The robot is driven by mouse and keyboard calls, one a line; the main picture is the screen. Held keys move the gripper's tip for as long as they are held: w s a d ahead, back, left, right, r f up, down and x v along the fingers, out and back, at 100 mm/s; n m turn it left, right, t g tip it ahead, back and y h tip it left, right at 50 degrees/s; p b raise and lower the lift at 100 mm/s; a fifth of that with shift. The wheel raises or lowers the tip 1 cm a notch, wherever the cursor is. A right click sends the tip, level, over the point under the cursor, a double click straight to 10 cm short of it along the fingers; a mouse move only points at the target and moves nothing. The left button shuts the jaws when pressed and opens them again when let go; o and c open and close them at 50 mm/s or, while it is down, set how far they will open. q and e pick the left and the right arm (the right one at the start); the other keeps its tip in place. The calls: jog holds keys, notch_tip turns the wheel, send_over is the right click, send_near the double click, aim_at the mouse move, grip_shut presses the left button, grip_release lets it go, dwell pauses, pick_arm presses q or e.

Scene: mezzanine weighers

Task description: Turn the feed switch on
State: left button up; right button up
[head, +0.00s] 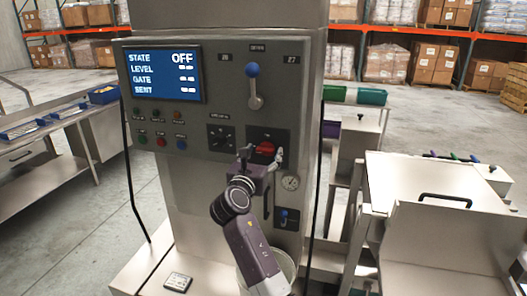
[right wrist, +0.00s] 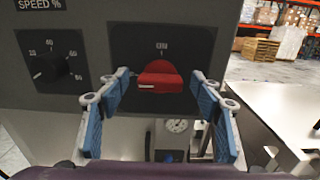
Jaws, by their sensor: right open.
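A red rotary switch handle (head: 265,148) sits on a black plate on the grey control cabinet. Its label is too small to read surely, so I cannot confirm that it is the feed switch. In the right wrist view the red handle (right wrist: 160,78) lies roughly sideways, with a white mark towards its left end. My right gripper (head: 262,156) is open in front of the handle. In the right wrist view its blue-padded fingers (right wrist: 160,90) stand either side of the handle, apart from it. The display (head: 162,73) reads STATE OFF. My left gripper is not in view.
A SPEED % dial (right wrist: 52,68) is left of the switch. A blue-knobbed lever (head: 253,85) is above it, and a gauge (head: 290,183) is below right. Several small buttons (head: 161,141) are under the display. A steel bench (head: 45,160) stands left.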

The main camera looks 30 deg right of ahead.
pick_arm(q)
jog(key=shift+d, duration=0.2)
pick_arm(e)
jog(key=shift+c, duration=0.4)
jog(key=shift+c, duration=1.2)
jog(key=c, duration=0.8)
jog(key=shift+c, duration=0.2)
